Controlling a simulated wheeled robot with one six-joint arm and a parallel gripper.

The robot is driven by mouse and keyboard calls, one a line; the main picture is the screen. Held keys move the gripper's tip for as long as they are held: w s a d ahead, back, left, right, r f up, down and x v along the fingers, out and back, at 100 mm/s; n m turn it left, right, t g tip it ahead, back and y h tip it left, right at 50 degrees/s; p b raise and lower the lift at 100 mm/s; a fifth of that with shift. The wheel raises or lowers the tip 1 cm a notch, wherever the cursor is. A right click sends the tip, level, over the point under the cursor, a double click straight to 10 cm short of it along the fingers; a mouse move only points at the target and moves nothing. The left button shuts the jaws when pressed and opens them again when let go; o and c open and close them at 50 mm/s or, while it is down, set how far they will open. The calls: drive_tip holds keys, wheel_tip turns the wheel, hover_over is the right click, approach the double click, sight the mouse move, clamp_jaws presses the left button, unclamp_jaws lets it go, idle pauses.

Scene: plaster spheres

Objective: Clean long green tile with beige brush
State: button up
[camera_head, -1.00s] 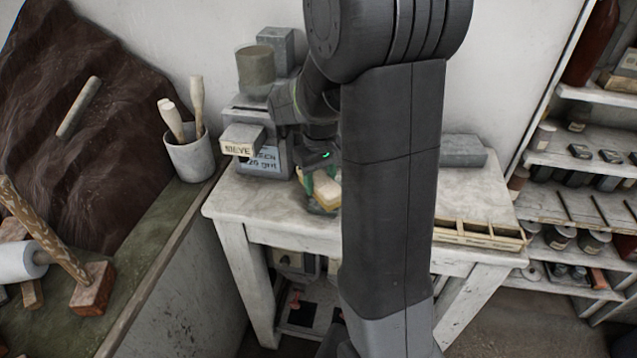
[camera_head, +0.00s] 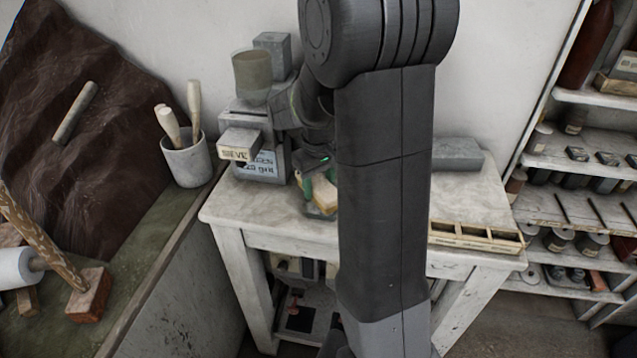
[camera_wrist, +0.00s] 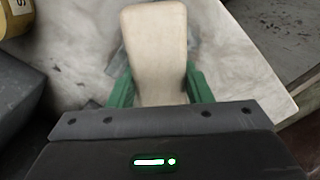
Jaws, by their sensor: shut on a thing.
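My gripper (camera_head: 320,190) is low over the white worktable, its green fingers closed on the sides of the beige brush (camera_head: 326,194). In the wrist view, the brush (camera_wrist: 156,45) points away from my gripper (camera_wrist: 160,92), with its broad pale back facing the camera. A small grey-green patch (camera_wrist: 117,62) shows on the tabletop just left of the brush; it may be part of the long green tile, mostly hidden under the brush. I cannot tell whether the brush touches it. My arm hides the middle of the table in the head view.
A grey block (camera_head: 456,154) and a shallow divided wooden tray (camera_head: 474,238) are at right. A cup of tools (camera_head: 188,160) stands on the left bench.

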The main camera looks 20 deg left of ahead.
drive_tip(key=shift+f, duration=0.3)
drive_tip(key=shift+d, duration=0.1)
drive_tip(key=shift+s+d+r, duration=0.1)
drive_tip(key=shift+s+d, duration=0.15)
drive_tip(key=shift+d, duration=0.1)
drive_tip(key=shift+s+d+b, duration=0.35)
drive_tip(key=shift+d, duration=0.15)
drive_tip(key=shift+w+a+p, duration=0.25)
drive_tip(key=shift+w+a, duration=0.35)
drive_tip(key=shift+a, duration=0.4)
drive_tip(key=shift+w+a+p, duration=0.25)
drive_tip(key=shift+w+a, duration=0.35)
drive_tip(key=shift+a, duration=0.35)
drive_tip(key=shift+d, duration=0.1)
